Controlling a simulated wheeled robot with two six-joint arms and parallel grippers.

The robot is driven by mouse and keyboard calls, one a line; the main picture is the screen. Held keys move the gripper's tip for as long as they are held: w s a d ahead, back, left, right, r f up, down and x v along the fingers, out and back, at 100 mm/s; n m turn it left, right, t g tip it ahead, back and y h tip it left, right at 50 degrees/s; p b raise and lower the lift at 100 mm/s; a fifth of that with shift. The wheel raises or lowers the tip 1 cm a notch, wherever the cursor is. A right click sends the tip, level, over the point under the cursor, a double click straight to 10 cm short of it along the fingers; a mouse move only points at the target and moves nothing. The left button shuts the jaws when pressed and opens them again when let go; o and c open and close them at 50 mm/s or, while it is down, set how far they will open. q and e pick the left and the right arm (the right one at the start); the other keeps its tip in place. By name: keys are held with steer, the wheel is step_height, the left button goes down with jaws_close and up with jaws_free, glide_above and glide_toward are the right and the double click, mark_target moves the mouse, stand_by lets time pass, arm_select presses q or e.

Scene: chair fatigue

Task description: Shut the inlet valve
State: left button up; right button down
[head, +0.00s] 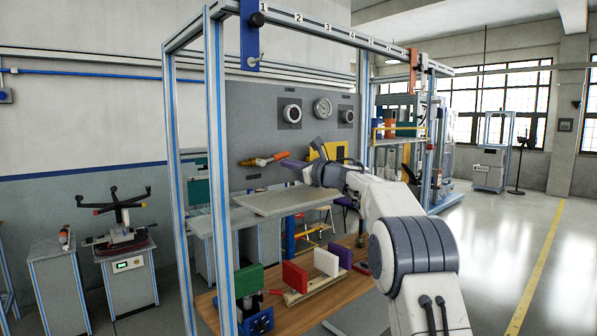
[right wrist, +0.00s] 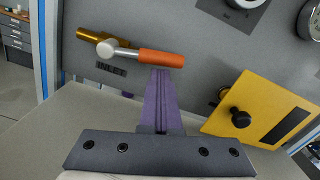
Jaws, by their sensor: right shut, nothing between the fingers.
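The inlet valve (right wrist: 108,48) is on the grey panel, above a label reading INLET. It has a brass body and a silver lever with an orange handle (right wrist: 162,58), which lies nearly level and points right in the right wrist view. In the head view the valve (head: 262,160) shows at the left of the panel. My right gripper (right wrist: 160,74) has purple fingers, shut and empty. Their tips are just below the orange handle; I cannot tell whether they touch it. In the head view the right gripper (head: 284,162) reaches in from the right. My left gripper is out of view.
A yellow plate with a black knob (right wrist: 241,118) stands right of the gripper. A grey shelf (head: 285,203) lies below the panel. Gauges (head: 322,108) sit higher on it. Blue-edged frame posts (head: 213,150) stand at the left.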

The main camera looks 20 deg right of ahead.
steer(key=shift+r+n, duration=0.55)
steer(key=shift+n, duration=0.45)
steer(key=shift+a+r+n+b, duration=0.1)
steer(key=shift+r+n+b, duration=0.25)
steer(key=shift+n, duration=0.15)
steer(key=s+a+r+n, duration=0.2)
steer(key=a+r+n, duration=0.2)
steer(key=n, duration=0.5)
steer(key=shift+r+n+g+b, duration=0.3)
steer(key=shift+r+b, duration=0.15)
steer(key=shift+r, duration=0.3)
steer(key=shift+a, duration=0.2)
